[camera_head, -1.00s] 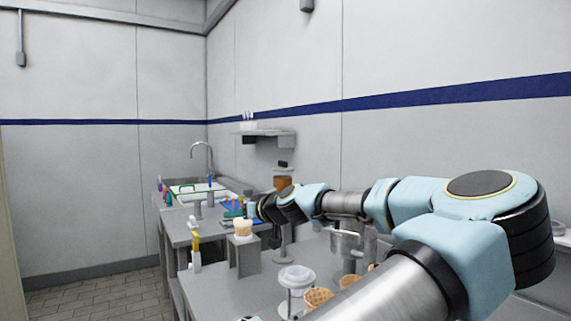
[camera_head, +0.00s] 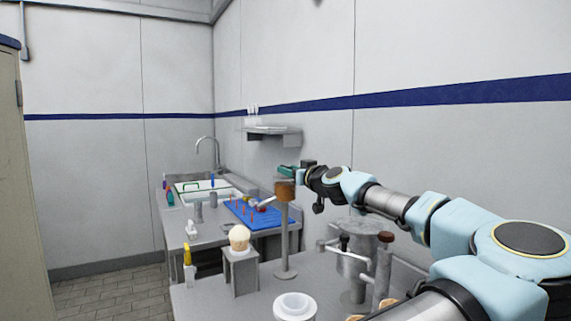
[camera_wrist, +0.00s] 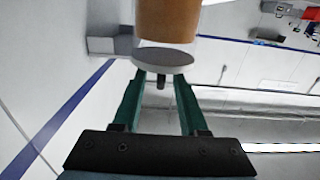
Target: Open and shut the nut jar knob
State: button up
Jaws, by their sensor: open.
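The nut jar (camera_head: 285,190) is a brown cylinder on a tall grey stand in the head view. In the wrist view the brown jar (camera_wrist: 168,20) is at the top, upside down, with a pale grey lid (camera_wrist: 163,59). A small dark knob (camera_wrist: 161,83) sticks out of the lid. My gripper (camera_head: 287,170) is at the jar's top in the head view. In the wrist view its two green fingers (camera_wrist: 160,76) are open, one on each side of the knob. Whether either finger touches the knob or lid cannot be told.
The stand's pole (camera_head: 284,240) rises from the grey counter. A scoop-topped cone (camera_head: 239,238) sits on a small grey block beside it. A metal machine with a lever (camera_head: 352,265) stands to the right, below my arm. A wall shelf (camera_head: 272,131) is behind.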

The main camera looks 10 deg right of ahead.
jog(key=shift+p+x, duration=0.35)
jog(key=shift+x, duration=1.05)
jog(key=shift+c, duration=0.2)
grip_shut()
